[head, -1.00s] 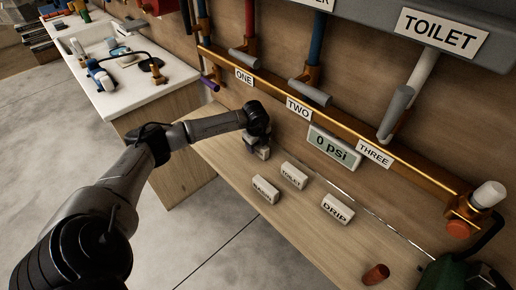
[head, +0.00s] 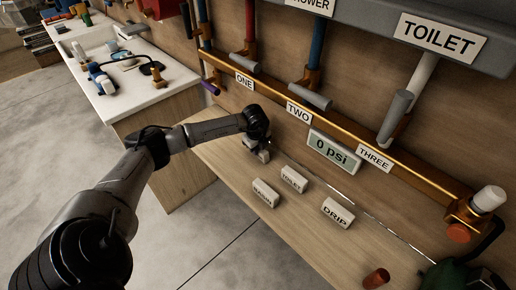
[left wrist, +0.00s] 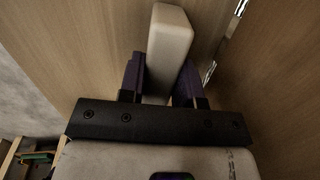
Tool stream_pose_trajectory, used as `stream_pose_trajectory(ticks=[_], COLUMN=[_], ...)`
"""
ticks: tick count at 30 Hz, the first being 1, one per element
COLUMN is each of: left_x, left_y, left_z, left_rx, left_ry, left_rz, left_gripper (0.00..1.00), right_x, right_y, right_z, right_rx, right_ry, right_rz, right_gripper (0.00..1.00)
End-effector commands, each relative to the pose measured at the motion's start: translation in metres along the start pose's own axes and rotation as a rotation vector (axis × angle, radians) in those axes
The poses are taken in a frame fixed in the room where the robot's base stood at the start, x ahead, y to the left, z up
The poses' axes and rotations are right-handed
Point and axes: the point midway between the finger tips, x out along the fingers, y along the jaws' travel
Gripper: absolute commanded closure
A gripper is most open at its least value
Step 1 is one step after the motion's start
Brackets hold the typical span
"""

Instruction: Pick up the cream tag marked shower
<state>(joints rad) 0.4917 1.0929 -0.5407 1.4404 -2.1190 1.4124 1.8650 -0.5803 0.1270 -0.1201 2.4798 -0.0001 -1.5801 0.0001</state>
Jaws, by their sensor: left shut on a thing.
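My left gripper (head: 259,148) is at the left end of the wooden bench, below the pipe label ONE. In the left wrist view, its two dark fingers (left wrist: 158,85) are shut on a cream block-shaped tag (left wrist: 168,45). In the head view the gripper hides most of this tag, and its lettering cannot be read in either view. Three other cream tags lie to the right on the bench: TOILET (head: 293,179), one that appears to read BASIN (head: 265,193), and DRIP (head: 337,212). My right gripper is not in view.
A copper pipe rail with labels ONE (head: 244,82), TWO (head: 298,112) and THREE (head: 374,158) runs above the bench (head: 225,150). A gauge (head: 333,151) reads 0 psi. A copper cup-like piece (head: 376,278) stands near the front. A white sink counter (head: 130,90) is at left.

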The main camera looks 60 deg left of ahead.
Motion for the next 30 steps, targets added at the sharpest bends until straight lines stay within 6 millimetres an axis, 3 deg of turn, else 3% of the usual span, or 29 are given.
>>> stream_pose_trajectory(ticks=[5,16,30], left_x=[-0.015,-0.074,-0.083], left_y=[0.004,-0.005,0.083], left_z=[0.001,0.007,0.003], left_rx=[0.001,0.000,0.006], left_ry=[-0.001,-0.001,-0.007], left_rz=[-0.002,-0.003,0.008], left_gripper=[1.00,1.00,1.00], right_x=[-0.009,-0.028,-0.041], right_y=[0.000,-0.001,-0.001], right_z=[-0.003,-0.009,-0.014], right_rx=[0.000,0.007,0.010], right_ry=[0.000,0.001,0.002], right_rz=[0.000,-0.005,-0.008], right_gripper=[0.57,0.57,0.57])
